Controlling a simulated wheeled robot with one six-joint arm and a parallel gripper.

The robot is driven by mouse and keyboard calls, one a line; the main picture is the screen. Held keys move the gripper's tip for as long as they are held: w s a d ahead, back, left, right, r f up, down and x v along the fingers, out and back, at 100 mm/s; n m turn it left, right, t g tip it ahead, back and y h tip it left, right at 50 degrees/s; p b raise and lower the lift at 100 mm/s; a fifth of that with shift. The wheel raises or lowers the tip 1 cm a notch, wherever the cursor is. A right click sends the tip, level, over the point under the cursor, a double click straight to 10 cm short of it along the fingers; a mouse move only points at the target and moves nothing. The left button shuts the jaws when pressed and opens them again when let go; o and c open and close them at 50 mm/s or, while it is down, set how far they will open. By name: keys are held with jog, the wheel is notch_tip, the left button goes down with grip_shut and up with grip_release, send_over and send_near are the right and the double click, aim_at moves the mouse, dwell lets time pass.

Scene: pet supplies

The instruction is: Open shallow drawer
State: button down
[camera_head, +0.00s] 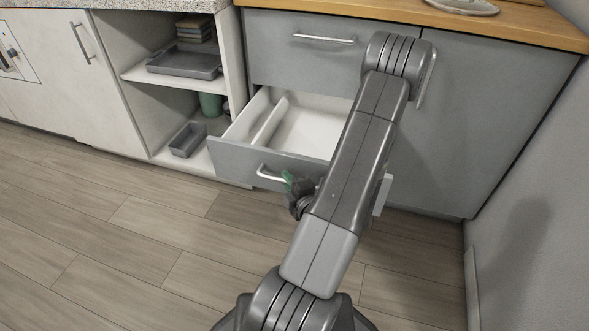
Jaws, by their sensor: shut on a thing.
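The shallow drawer (231,156) is in the lower middle of the grey cabinet and stands pulled out, with its white inside and a divider showing. It looks empty where I can see in. Its metal bar handle (268,175) is on the grey front. My gripper (291,183) is at the right part of this handle and is shut on it. My arm crosses in front and hides the right side of the drawer and part of its front.
A closed upper drawer (290,45) with a bar handle sits above. Open shelves at left hold a grey tray (184,63) and a small grey bin (188,140). A wall (535,200) bounds the right. The wood floor (90,230) in front is clear.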

jog(key=shift+s+a, duration=0.3)
jog(key=shift+s, duration=0.65)
jog(key=c, duration=1.5)
grip_release()
jog(key=shift+o, duration=0.2)
jog(key=shift+s+d, duration=0.1)
jog(key=p+v, duration=0.2)
jog(key=v, duration=1.1)
jog(key=shift+s, duration=0.25)
jog(key=shift+d, duration=0.1)
jog(key=shift+w, duration=0.1)
jog(key=b+x, duration=0.2)
jog(key=x, duration=1)
jog(key=shift+w, duration=0.35)
